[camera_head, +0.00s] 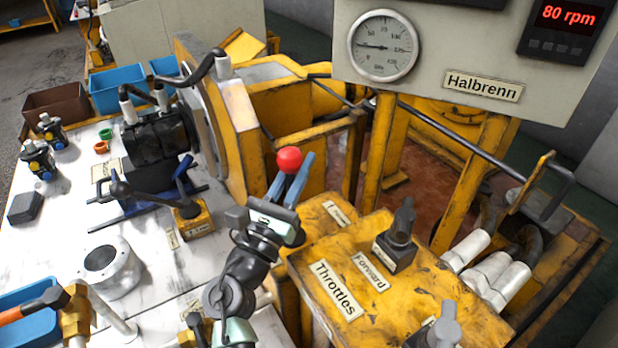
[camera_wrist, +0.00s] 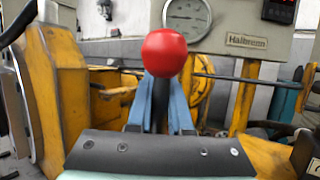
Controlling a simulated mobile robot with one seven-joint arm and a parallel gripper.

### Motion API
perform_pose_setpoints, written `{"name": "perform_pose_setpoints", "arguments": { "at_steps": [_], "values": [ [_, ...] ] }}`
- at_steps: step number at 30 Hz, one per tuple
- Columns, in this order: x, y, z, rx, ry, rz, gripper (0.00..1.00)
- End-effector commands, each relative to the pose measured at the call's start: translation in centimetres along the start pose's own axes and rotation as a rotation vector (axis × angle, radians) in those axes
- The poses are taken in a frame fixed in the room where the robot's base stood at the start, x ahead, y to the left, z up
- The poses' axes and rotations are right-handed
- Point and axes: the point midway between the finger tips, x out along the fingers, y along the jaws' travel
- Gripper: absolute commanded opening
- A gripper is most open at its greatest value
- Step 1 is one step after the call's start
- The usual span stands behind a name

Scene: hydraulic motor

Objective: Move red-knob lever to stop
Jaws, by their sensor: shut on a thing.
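The red knob (camera_head: 289,160) tops a dark lever on the yellow console, and it also shows in the wrist view (camera_wrist: 164,52). My gripper (camera_head: 291,180) has its blue fingers on both sides of the lever just below the knob. In the wrist view my gripper (camera_wrist: 160,100) is shut on the dark lever shaft. My gripper hides the lower part of the lever and its base.
A black lever (camera_head: 398,238) stands on the console beside the "Forward" label, and a grey lever (camera_head: 444,326) is nearer the front. A gauge panel (camera_head: 480,55) reading 80 rpm is behind. A motor (camera_head: 160,135) and table parts are at left.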

Motion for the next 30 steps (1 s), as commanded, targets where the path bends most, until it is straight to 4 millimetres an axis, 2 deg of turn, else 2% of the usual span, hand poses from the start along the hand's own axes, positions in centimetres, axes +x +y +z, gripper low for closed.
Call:
{"name": "perform_pose_setpoints", "arguments": {
  "at_steps": [11, 12, 17, 26, 30],
  "values": [
    [-0.3, 0.1, 0.0, -0.012, -0.012, 0.005, 0.00],
    [-0.3, 0.2, 0.0, -0.012, -0.012, 0.005, 0.20],
    [-0.2, 0.1, 0.0, -0.011, -0.013, 0.004, 0.48],
    [-0.3, 0.1, 0.1, -0.010, -0.014, 0.004, 0.48],
    [-1.4, 0.2, 0.1, -0.011, -0.014, 0.005, 0.48]
  ]
}}
